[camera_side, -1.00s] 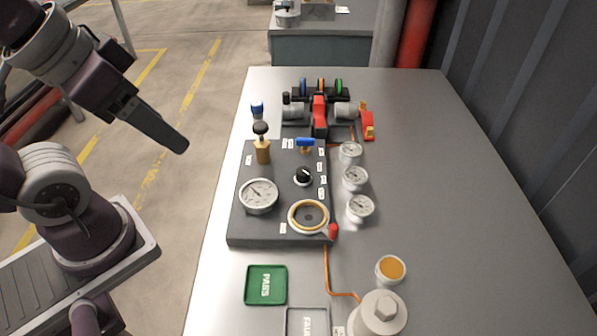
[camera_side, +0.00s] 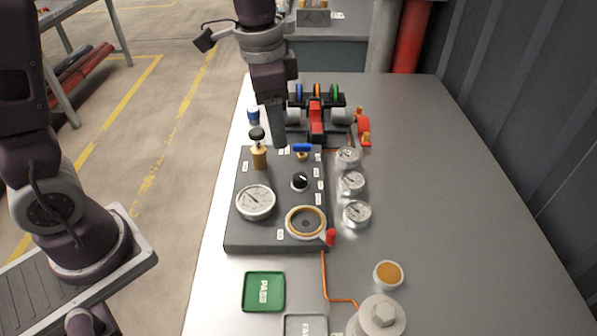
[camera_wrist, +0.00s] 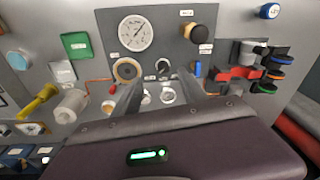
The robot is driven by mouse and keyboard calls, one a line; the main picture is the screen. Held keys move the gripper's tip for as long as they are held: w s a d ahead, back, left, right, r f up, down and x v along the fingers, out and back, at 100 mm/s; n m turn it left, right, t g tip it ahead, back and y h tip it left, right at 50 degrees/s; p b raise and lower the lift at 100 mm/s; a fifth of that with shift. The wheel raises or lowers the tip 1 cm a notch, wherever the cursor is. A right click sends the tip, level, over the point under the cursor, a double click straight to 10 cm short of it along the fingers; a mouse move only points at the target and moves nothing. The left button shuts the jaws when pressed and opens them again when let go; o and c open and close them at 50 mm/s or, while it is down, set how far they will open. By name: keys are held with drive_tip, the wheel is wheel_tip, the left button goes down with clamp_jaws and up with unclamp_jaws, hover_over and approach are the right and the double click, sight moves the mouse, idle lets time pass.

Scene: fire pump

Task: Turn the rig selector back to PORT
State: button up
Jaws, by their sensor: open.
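The selector looks to be the small black knob (camera_side: 300,181) with a white pointer mark, on the dark grey panel (camera_side: 240,242). It also shows in the wrist view (camera_wrist: 163,66). Small white labels stand along the panel's right edge, too small to read, so I cannot tell which position the pointer marks. My gripper (camera_side: 277,140) hangs above the panel's far end, beyond the knob and apart from it, pointing down. In the wrist view my gripper (camera_wrist: 160,88) has its two fingers spread and empty, with the knob seen between and beyond them.
A brass valve with black knob (camera_side: 258,150), blue lever (camera_side: 302,148), dial gauge (camera_side: 256,202) and brass-ringed port (camera_side: 305,222) crowd the panel. Three small gauges (camera_side: 351,182) stand to its right. A red-handled manifold (camera_side: 316,118) is behind. The table's right side is clear.

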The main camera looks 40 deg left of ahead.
drive_tip(key=m+g, duration=0.1)
drive_tip(key=m, duration=0.1)
hover_over(298, 176)
wheel_tip(298, 176, down, 7)
drive_tip(key=shift+f, duration=0.2)
wheel_tip(298, 176, down, 7)
drive_tip(key=shift+r, duration=0.1)
clamp_jaws()
